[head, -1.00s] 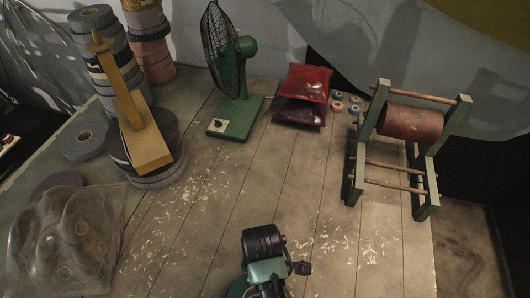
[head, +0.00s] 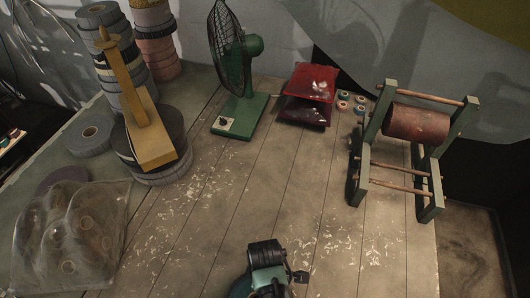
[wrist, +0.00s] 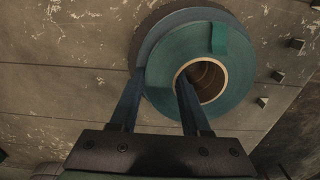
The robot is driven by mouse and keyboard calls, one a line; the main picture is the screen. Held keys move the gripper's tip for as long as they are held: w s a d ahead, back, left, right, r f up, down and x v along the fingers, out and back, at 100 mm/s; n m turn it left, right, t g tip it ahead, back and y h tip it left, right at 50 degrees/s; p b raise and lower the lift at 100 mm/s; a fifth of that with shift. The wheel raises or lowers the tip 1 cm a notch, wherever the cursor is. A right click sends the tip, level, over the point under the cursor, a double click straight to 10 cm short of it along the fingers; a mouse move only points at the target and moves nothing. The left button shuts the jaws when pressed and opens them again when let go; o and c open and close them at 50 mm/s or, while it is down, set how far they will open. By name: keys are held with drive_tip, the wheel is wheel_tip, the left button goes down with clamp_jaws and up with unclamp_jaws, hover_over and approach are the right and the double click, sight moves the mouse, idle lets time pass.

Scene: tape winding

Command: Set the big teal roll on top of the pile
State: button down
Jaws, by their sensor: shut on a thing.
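The big teal roll (wrist: 160,75) fills the middle of the wrist view, with a pale ring around its brown core hole. My gripper (wrist: 158,90) is shut on its wall, with one finger in the core and one outside. In the head view my arm hides most of the roll; a dark teal edge (head: 240,286) shows at the bottom. A tall pile of grey rolls (head: 122,95) stands at the back left, with a pile of pinkish and grey rolls (head: 161,50) behind it. Another low pile (head: 165,172) lies under a yellow wooden piece (head: 152,145).
A green fan (head: 240,110) stands at the back middle, beside red packets (head: 308,95) and several small rolls (head: 345,97). A green winding frame (head: 365,165) stands at right. A plastic-wrapped bundle (head: 70,240) and a loose grey roll (head: 92,137) lie left. The middle boards are clear.

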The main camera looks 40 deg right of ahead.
drive_tip(key=shift+f, duration=0.3)
drive_tip(key=shift+c, duration=1.8)
unclamp_jaws()
drive_tip(key=shift+r, duration=0.15)
wheel_tip(320, 180, up, 13)
